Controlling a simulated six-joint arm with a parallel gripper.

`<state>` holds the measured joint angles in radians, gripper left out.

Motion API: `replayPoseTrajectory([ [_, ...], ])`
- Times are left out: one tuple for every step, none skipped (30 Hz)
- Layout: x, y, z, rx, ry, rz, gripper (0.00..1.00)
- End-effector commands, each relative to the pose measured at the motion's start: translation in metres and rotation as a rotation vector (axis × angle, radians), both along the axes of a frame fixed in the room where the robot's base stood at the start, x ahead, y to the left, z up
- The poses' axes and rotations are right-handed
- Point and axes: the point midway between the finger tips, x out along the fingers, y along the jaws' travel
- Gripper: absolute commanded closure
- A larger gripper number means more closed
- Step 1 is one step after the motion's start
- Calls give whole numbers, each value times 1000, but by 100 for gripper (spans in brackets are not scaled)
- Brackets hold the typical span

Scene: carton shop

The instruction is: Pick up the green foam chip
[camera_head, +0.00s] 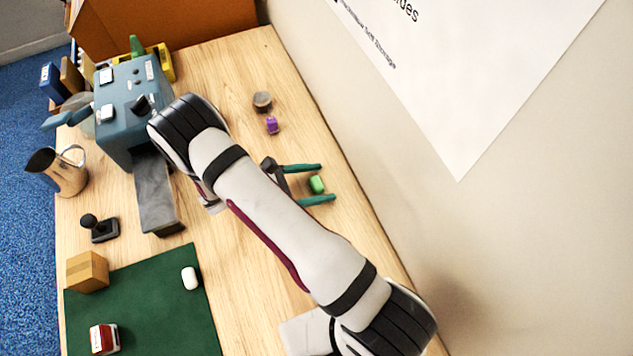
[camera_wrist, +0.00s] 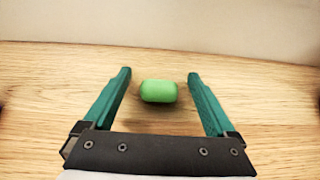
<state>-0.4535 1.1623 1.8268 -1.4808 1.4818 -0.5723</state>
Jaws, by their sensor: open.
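The green foam chip (camera_head: 317,184) is a small rounded piece near the wall side of the wooden table. In the wrist view the chip (camera_wrist: 158,91) lies between the tips of my two teal fingers, with a gap on each side. My gripper (camera_head: 319,182) is open around the chip and does not touch it in the wrist view (camera_wrist: 160,75). Whether the chip rests fully on the wood is hard to tell, but a shadow shows close under it.
A purple piece (camera_head: 272,125) and a round grey-brown piece (camera_head: 262,101) stand farther back. A blue-grey machine (camera_head: 127,105), metal jug (camera_head: 62,170), small carton (camera_head: 87,271), white chip (camera_head: 189,278) and green mat (camera_head: 165,320) are left. The wall (camera_head: 400,130) borders the right.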

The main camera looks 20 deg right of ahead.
Motion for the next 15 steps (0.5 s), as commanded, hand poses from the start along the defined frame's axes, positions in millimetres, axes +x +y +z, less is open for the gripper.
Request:
replayPoseTrajectory([
  [0,0,0,0,0,0,9],
  [0,0,0,0,0,0,9],
  [0,0,0,0,0,0,9],
  [0,0,0,0,0,0,14],
  [0,0,0,0,0,0,20],
  [0,0,0,0,0,0,27],
  [0,1,0,0,0,0,32],
  [0,1,0,0,0,0,38],
  [0,0,0,0,-1,0,45],
  [0,0,0,0,-1,0,50],
  [0,1,0,0,-1,0,56],
  [0,1,0,0,-1,0,63],
  [0,1,0,0,-1,0,68],
  [0,1,0,0,-1,0,74],
  [0,1,0,0,-1,0,81],
])
